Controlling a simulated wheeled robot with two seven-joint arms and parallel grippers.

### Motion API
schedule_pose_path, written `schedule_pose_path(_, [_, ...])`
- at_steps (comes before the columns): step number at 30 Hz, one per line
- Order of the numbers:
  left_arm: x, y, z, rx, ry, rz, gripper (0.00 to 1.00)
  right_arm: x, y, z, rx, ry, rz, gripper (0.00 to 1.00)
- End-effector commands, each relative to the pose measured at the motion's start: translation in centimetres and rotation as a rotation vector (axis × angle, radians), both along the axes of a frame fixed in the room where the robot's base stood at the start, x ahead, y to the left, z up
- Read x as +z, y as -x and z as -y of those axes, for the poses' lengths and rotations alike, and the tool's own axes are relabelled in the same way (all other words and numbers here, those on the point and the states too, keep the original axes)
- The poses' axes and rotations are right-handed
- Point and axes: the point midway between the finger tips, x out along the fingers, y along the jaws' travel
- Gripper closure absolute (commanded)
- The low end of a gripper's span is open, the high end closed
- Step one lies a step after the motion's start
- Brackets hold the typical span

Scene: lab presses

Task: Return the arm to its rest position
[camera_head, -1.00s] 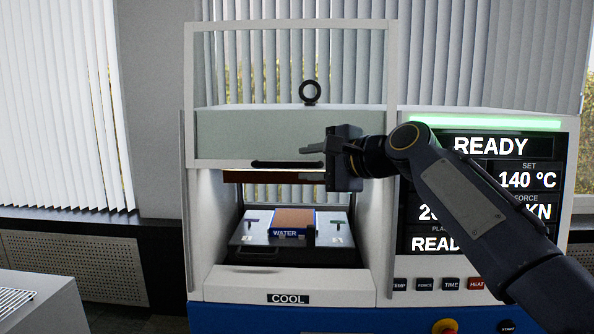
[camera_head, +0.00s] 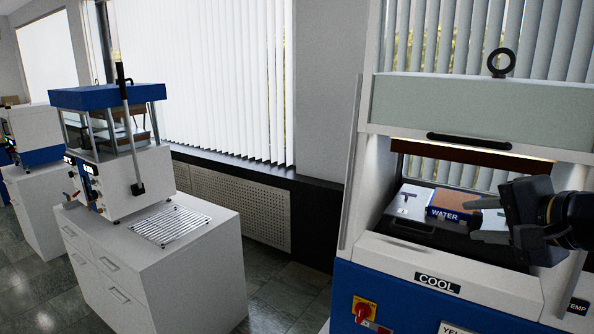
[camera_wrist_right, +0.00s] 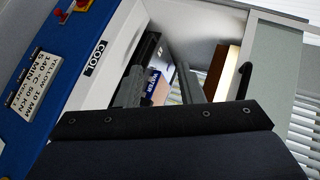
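My right gripper (camera_head: 480,220) is at the right of the head view, in front of the opening of the white and blue press (camera_head: 440,275). Its two fingers are apart with nothing between them. They also show apart in the right wrist view (camera_wrist_right: 158,62), pointing toward the press opening. The forearm is cut off by the right edge of the head view. My left gripper is not in view.
The press guard (camera_head: 480,110) is raised above the opening. Inside lies a dark tray (camera_head: 425,232) with a "WATER" label (camera_head: 446,215) and a brown plate. A white cabinet (camera_head: 165,275) with a wire rack (camera_head: 170,225) and a smaller press (camera_head: 115,150) stands left.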

Motion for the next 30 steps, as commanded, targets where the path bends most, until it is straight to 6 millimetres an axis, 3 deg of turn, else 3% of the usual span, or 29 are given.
schedule_pose_path(1, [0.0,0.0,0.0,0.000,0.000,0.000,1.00,-3.3,2.3,-1.5,0.070,0.094,-0.035,0.66])
schedule_pose_path(6, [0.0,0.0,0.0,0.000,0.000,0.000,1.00,-13.6,9.2,-5.3,0.329,0.384,-0.127,0.66])
schedule_pose_path(9, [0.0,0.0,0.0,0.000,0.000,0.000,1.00,-19.0,13.1,-7.0,0.485,0.516,-0.163,0.66])
schedule_pose_path(13, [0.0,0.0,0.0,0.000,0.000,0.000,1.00,-24.0,16.9,-8.6,0.646,0.633,-0.184,0.66])
schedule_pose_path(18, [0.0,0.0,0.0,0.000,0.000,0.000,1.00,-27.1,19.3,-9.6,0.752,0.702,-0.192,0.66])
schedule_pose_path(30, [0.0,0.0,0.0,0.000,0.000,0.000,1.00,-27.4,19.5,-9.7,0.763,0.708,-0.193,0.66])
